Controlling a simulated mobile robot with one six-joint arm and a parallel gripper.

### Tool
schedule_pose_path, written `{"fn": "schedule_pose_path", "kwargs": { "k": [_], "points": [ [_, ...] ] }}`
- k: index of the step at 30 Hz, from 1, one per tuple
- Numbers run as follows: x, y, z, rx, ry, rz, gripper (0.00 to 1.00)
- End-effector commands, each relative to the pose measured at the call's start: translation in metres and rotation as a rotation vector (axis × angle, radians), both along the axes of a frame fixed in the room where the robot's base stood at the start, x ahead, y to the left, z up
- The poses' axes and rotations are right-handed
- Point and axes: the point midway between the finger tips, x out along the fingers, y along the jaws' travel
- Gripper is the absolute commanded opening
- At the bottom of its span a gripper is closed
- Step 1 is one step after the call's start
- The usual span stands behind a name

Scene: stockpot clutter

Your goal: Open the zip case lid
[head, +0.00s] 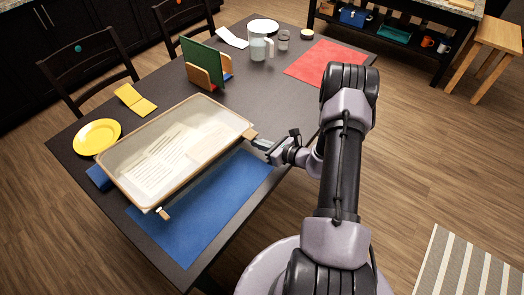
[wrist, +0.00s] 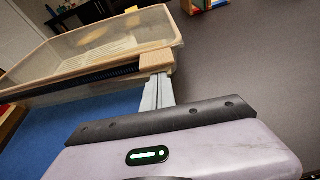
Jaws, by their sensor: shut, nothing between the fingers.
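The zip case (head: 178,150) lies on the dark table, with a hazy see-through lid, a tan rim and printed papers showing through. The lid appears down over the case. A tan tab (head: 249,134) sticks out at its right corner, and a smaller one (head: 164,213) at its near corner. In the wrist view the case (wrist: 90,50) fills the upper left, with a dark zip-like strip under its rim. My gripper (head: 262,144) is shut and empty beside the right corner tab. In the wrist view its fingertips (wrist: 158,80) meet or nearly meet the tab (wrist: 156,60); I cannot tell which.
A blue mat (head: 210,215) lies in front of the case. A yellow plate (head: 97,136), a yellow cloth (head: 135,99) and a wooden holder with a green board (head: 203,63) stand behind it. A pitcher (head: 261,43) and red mat (head: 325,63) are farther back. Table right of the case is clear.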

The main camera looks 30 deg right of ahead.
Motion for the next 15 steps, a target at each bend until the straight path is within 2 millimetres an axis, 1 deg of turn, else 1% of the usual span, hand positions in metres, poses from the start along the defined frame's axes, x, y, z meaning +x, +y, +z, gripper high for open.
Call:
{"fn": "schedule_pose_path", "kwargs": {
  "k": [3,12,15],
  "points": [
    [-0.0003,-0.0001,0.0051,0.001,0.001,0.001,0.0],
    [-0.0004,-0.0001,0.0063,0.001,0.001,0.001,0.0],
    [-0.0003,-0.0005,0.0108,-0.002,0.007,0.001,0.0]
  ]
}}
